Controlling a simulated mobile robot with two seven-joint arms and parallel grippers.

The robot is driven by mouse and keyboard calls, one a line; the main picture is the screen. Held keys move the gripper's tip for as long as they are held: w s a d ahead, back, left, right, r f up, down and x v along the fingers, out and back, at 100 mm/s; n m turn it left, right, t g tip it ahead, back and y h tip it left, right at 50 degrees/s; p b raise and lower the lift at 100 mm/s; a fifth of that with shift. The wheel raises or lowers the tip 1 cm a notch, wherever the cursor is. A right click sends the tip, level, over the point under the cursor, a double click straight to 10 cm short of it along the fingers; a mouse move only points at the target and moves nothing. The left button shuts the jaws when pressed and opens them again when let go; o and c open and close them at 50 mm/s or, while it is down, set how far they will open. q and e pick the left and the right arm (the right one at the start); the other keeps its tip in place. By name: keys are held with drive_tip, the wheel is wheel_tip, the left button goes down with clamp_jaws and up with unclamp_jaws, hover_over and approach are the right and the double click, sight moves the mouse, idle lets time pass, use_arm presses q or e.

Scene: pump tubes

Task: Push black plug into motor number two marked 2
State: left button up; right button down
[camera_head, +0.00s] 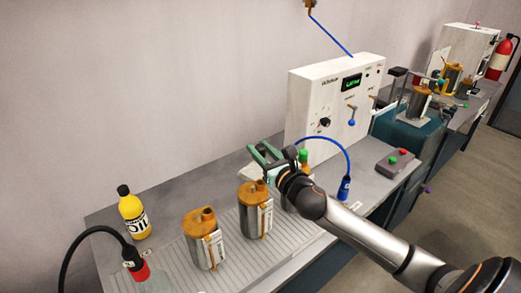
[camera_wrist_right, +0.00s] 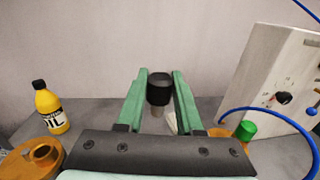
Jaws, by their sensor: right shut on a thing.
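My right gripper (camera_head: 266,153) is raised above the bench near the motors, fingers pointing to the back left. In the right wrist view its green fingers (camera_wrist_right: 159,95) are shut on the black plug (camera_wrist_right: 159,88), a dark cylinder with a paler narrow lower end. I cannot make out the plug in the head view. Silver motors with orange tops stand in a row: a left one (camera_head: 204,240), a middle one (camera_head: 255,211), and another mostly hidden behind my right arm. Their numbers are not legible. The wrist view shows an orange motor top (camera_wrist_right: 38,158) at lower left. My left gripper is not in view.
A yellow oil bottle (camera_head: 132,212) stands at the left. A black hose (camera_head: 75,248) curves up at the front left. A white control box (camera_head: 330,108) stands behind, with a blue hose (camera_head: 335,145) and green cap (camera_head: 303,156) before it. A button box (camera_head: 394,162) sits right.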

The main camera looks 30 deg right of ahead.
drive_tip(key=shift+f, duration=0.1)
drive_tip(key=shift+f+b, duration=2.25)
drive_tip(key=shift+f, duration=0.55)
drive_tip(key=shift+p, duration=0.6)
drive_tip(key=shift+f+b, duration=1.3)
drive_tip(key=shift+f, duration=0.55)
drive_tip(key=shift+c, duration=2.4)
unclamp_jaws()
drive_tip(key=s+b, duration=0.1)
drive_tip(key=s, duration=1.1)
drive_tip(key=shift+s+a, duration=0.25)
drive_tip(key=shift+a, duration=0.2)
